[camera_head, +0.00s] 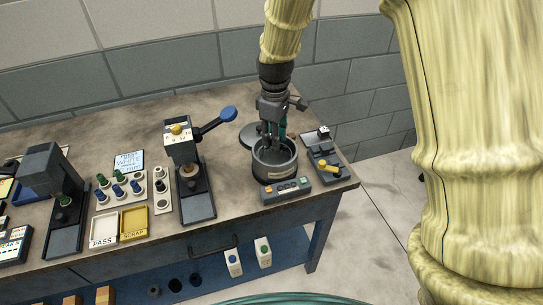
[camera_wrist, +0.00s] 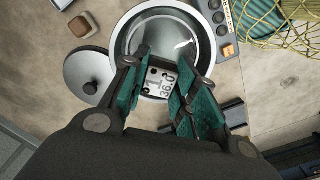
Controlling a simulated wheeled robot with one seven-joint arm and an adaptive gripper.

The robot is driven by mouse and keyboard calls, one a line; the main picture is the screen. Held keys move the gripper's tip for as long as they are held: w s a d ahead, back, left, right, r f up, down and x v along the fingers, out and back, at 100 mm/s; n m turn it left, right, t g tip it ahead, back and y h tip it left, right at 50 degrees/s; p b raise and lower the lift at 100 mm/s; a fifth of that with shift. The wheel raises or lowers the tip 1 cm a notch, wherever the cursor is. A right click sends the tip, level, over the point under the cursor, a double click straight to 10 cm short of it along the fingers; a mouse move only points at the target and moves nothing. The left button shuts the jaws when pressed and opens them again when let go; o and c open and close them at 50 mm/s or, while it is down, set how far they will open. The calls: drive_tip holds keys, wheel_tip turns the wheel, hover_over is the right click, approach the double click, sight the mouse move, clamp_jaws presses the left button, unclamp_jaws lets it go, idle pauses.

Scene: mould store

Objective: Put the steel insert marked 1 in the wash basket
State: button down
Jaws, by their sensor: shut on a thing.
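The steel insert marked 1 (camera_wrist: 160,82) shows in the wrist view as a small light plate with "1" and "36.0" on it. My gripper (camera_wrist: 162,84) has its teal-padded fingers shut on it, one on each side. A round steel pot (camera_wrist: 121,46) lies below it in the wrist view. In the head view my gripper (camera_head: 271,148) points down at the mouth of this pot (camera_head: 275,172), which hides the insert. I cannot make out a separate basket inside the pot, nor how deep the insert is.
A round lid (camera_wrist: 91,73) lies beside the pot. A control box with buttons (camera_head: 287,190) stands in front of it. A fixture with a yellow handle (camera_head: 327,167) is to the right. A lever press (camera_head: 199,201) and trays marked PASS (camera_head: 104,228) and SCRAP (camera_head: 134,224) are left.

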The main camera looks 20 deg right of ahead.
wheel_tip(320, 180, down, 4)
drive_tip(key=shift+s+d+f+p, duration=0.1)
drive_tip(key=shift+s+p, duration=0.05)
drive_tip(key=shift+p, duration=0.45)
drive_tip(key=shift+f, duration=0.2)
drive_tip(key=shift+s+f, duration=0.2)
drive_tip(key=shift+f, duration=0.2)
drive_tip(key=shift+w+f+p, duration=0.1)
drive_tip(key=shift+f+p, duration=0.55)
drive_tip(key=shift+f, duration=1)
drive_tip(key=shift+f, duration=0.15)
drive_tip(key=c, duration=1.4)
unclamp_jaws()
drive_tip(key=shift+r+b, duration=1.8)
drive_tip(key=shift+r, duration=4.35)
